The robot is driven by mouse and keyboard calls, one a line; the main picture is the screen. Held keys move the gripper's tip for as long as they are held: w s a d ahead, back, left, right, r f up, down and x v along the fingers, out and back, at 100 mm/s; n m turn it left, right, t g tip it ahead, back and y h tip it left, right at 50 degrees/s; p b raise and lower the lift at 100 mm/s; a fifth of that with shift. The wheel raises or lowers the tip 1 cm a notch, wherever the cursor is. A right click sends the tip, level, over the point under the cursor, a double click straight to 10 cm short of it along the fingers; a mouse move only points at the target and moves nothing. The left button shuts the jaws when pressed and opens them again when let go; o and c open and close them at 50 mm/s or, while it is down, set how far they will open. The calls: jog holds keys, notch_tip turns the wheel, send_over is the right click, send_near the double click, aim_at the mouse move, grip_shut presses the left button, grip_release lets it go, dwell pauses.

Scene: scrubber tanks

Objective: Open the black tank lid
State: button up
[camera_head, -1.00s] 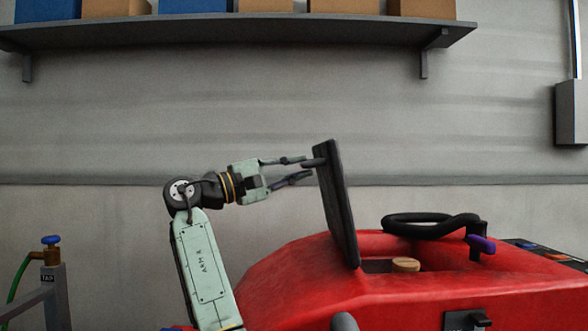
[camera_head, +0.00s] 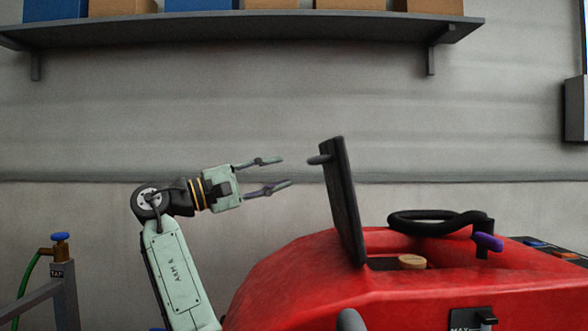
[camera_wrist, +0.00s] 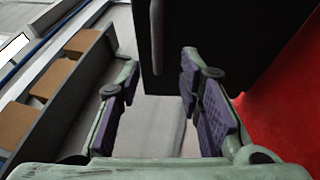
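The black tank lid (camera_head: 344,200) stands raised on the red machine (camera_head: 400,290), tilted slightly back to the left past its hinge edge. A small handle (camera_head: 319,159) sticks out from its left face near the top. My gripper (camera_head: 280,173) is open and empty, to the left of the lid, with a clear gap between the fingertips and the handle. In the wrist view the lid (camera_wrist: 230,40) fills the upper middle, its handle (camera_wrist: 157,35) beyond the spread fingers (camera_wrist: 160,95). The opening under the lid is partly visible, with a tan round cap (camera_head: 411,261) beside it.
A shelf with boxes (camera_head: 260,27) runs along the wall above. A tap with a blue knob (camera_head: 60,237) stands at lower left.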

jog(key=v, duration=0.5)
